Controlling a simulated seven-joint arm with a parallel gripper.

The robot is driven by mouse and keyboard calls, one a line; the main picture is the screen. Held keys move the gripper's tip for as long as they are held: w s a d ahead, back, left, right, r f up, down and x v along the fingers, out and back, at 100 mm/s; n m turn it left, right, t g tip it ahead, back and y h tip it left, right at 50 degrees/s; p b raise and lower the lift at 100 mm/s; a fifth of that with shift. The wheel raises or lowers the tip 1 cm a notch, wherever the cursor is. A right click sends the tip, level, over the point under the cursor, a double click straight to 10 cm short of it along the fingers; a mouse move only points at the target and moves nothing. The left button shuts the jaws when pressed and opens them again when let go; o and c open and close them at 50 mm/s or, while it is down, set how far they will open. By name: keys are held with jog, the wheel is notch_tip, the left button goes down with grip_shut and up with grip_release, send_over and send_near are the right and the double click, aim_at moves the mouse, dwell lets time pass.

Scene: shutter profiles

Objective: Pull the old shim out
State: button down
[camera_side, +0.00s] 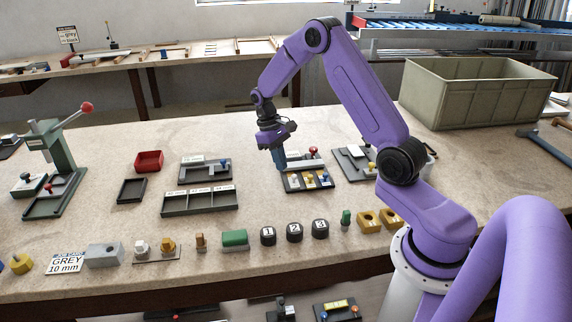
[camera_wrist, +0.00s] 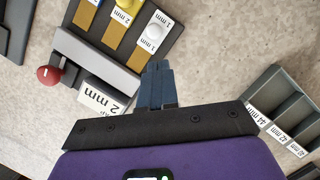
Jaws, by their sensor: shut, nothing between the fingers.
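My gripper (camera_side: 281,166) is shut and empty, its blue fingers pointing down beside the grey gauge block (camera_side: 301,163). In the wrist view the fingertips (camera_wrist: 157,67) lie just off the end of the block's grey bar (camera_wrist: 97,62); I cannot tell whether they touch it. A red knob (camera_wrist: 48,75) stands at the block's other end, near a "2 mm" label (camera_wrist: 101,102). Along the block is a dark rack with brass shims, bearing a white knob (camera_wrist: 155,30), a yellow knob (camera_wrist: 130,4) and a blue one. I cannot tell which shim is the old one.
A grey three-slot tray (camera_side: 200,201) lies left of my gripper. Another plate with a yellow knob (camera_side: 371,166) is at right. Several small blocks line the front edge. A big bin (camera_side: 470,95) stands back right.

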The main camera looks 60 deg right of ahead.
aim_at(295, 185)
jog(key=shift+s+f, duration=0.2)
jog(key=shift+s, duration=0.9)
jog(key=shift+s+a+f, duration=0.1)
jog(key=shift+s+a, duration=0.25)
jog(key=shift+s, duration=0.2)
jog(key=shift+s+a, duration=0.3)
jog(key=shift+s, duration=0.2)
